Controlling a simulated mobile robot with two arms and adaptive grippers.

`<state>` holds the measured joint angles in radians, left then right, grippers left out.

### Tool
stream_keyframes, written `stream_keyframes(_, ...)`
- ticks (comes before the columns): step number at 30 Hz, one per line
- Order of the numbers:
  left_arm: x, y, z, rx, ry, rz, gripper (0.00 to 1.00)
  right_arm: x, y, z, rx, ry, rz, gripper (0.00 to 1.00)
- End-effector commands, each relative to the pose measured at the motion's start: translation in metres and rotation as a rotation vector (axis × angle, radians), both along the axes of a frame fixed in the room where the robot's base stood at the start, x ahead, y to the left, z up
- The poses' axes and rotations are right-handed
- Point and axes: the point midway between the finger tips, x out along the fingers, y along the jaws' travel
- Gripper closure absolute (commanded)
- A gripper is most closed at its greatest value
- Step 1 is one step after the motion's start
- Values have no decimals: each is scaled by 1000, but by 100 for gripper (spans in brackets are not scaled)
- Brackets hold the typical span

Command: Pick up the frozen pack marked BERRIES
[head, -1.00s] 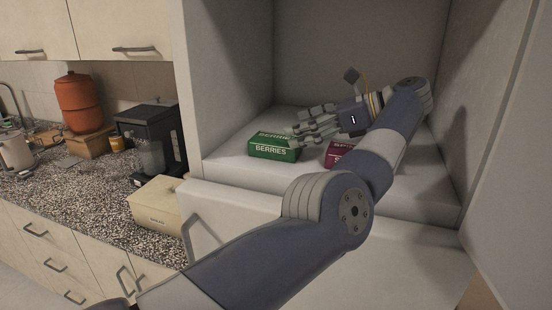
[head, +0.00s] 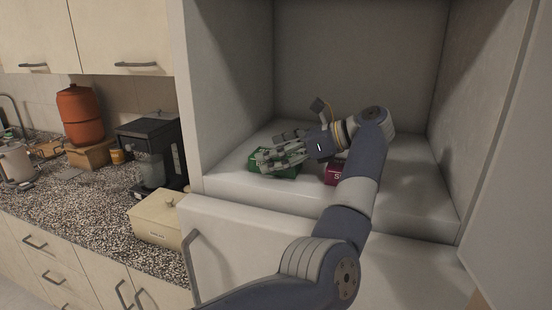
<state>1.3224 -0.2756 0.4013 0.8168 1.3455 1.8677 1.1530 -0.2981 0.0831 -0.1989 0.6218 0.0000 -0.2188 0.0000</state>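The green BERRIES pack (head: 286,172) lies on the pale shelf inside the open cabinet compartment, near its left front. Its label is now mostly covered by my fingers. My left gripper (head: 273,147) reaches in from the right side of the compartment, fingers pointing left. Its fingers are spread, with the nearer ones over the green pack's top and front. Whether they touch it I cannot tell. A dark red pack (head: 334,174) lies just right of the green one, partly hidden behind my forearm. My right gripper is not in view.
Compartment walls stand close on the left (head: 232,90) and right (head: 480,110). The counter at left holds a cream box (head: 157,220), a black coffee machine (head: 150,140) and an orange container (head: 80,115).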

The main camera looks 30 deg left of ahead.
Motion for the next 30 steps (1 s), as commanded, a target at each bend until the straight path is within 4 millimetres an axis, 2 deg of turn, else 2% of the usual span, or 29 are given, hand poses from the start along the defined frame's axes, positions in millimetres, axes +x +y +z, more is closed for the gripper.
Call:
stream_keyframes(10,-1,6,-2,1,-1,-1,18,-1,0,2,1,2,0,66)
stream_keyframes(11,-1,5,-2,1,-1,-1,23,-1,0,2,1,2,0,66)
stream_keyframes(18,-1,5,-2,1,-1,-1,75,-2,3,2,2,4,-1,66)
stream_keyframes(30,-1,5,3,3,-3,-2,75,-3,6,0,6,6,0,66)
